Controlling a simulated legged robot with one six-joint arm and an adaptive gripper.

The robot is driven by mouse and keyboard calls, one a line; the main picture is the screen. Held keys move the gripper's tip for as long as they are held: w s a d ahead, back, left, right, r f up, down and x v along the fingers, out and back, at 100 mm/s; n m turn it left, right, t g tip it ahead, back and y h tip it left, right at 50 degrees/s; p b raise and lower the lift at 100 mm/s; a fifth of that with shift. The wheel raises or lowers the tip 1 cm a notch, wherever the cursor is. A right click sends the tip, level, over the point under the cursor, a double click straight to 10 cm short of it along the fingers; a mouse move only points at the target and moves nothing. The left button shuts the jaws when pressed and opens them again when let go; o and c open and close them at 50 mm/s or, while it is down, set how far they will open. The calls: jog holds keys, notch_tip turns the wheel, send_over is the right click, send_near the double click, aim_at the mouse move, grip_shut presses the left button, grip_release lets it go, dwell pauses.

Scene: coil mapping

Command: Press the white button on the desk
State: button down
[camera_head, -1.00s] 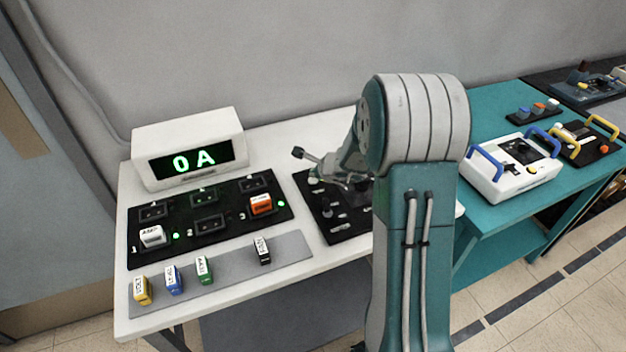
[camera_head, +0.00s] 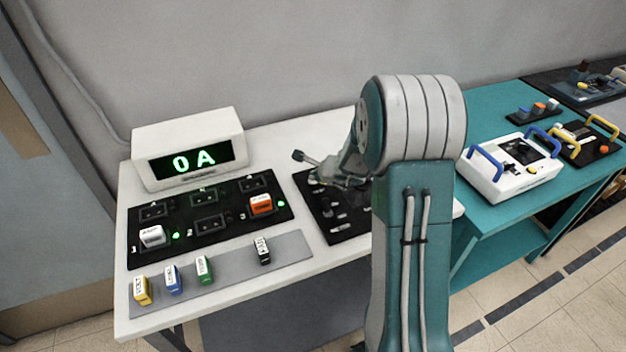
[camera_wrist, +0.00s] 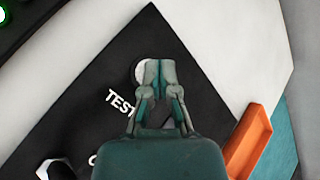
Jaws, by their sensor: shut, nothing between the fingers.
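The white button (camera_wrist: 141,71) sits on a black panel (camera_wrist: 85,105) beside the word TEST in the wrist view. My gripper (camera_wrist: 160,66) is shut and empty. Its fingertips overlap the right part of the button in that view. Whether they touch it or hover above it cannot be told. In the head view my gripper (camera_head: 322,179) is low over the black panel (camera_head: 343,222) on the white desk (camera_head: 277,150). The button is hard to make out there, with my gripper in front of it.
A white display box (camera_head: 187,140) reads 0 A. Left of my arm lie a black socket board (camera_head: 180,250) and a grey strip (camera_head: 225,270) with several coloured blocks. An orange part (camera_wrist: 250,142) is right of my gripper. A teal table (camera_head: 485,215) stands right.

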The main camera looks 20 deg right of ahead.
jog(key=shift+f, duration=0.1)
dwell(0.3)
jog(key=shift+r, duration=0.8)
jog(key=shift+r, duration=2.5)
